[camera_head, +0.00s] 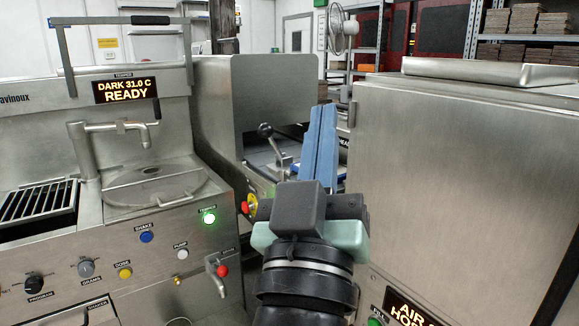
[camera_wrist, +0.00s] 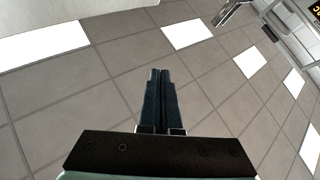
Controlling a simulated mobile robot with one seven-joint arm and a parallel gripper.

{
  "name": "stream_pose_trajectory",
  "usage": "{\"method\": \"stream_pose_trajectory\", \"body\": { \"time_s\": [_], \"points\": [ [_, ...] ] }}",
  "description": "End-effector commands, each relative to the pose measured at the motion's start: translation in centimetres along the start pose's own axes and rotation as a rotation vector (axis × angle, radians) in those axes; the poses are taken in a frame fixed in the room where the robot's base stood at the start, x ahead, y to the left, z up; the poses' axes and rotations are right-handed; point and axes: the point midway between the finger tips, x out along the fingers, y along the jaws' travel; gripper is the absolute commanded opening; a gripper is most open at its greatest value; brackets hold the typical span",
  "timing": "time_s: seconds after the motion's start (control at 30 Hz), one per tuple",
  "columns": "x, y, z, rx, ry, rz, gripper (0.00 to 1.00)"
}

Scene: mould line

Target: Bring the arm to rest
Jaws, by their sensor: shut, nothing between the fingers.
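My gripper (camera_head: 323,110) points up and away in the head view, its two long blue fingers side by side and touching. It stands in the gap between the steel machine on the left and the steel cabinet on the right. In the wrist view the gripper (camera_wrist: 159,72) is shut and empty, with ceiling panels behind it. My dark wrist and pale green mount show below the fingers in the head view.
A tempering machine (camera_head: 160,225) with a spout, round bowl and knobs stands at left; its display reads "DARK 31.0 C READY". A steel cabinet (camera_head: 460,170) stands close at right. Behind are a lever machine (camera_head: 275,90), a fan (camera_head: 340,30) and shelves (camera_head: 530,38).

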Motion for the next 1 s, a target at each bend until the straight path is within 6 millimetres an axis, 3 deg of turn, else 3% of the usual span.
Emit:
{"method": "stream_pose_trajectory", "body": {
  "time_s": [0.03, 0.17, 0.2, 0.3, 0.6, 1.0],
  "points": [
    [-0.1, 0.9, -4.3, 0.112, 0.078, -0.009, 0.00],
    [-2.2, 2.4, -13.9, 0.387, 0.258, -0.099, 0.00],
    [-0.8, 2.8, -15.8, 0.402, 0.254, -0.109, 0.00],
    [1.4, 3.5, -18.4, 0.391, 0.243, -0.105, 0.00],
    [5.5, 5.0, -24.0, 0.387, 0.240, -0.105, 0.00],
    [6.1, 5.2, -24.8, 0.386, 0.240, -0.105, 0.00]
  ]
}}
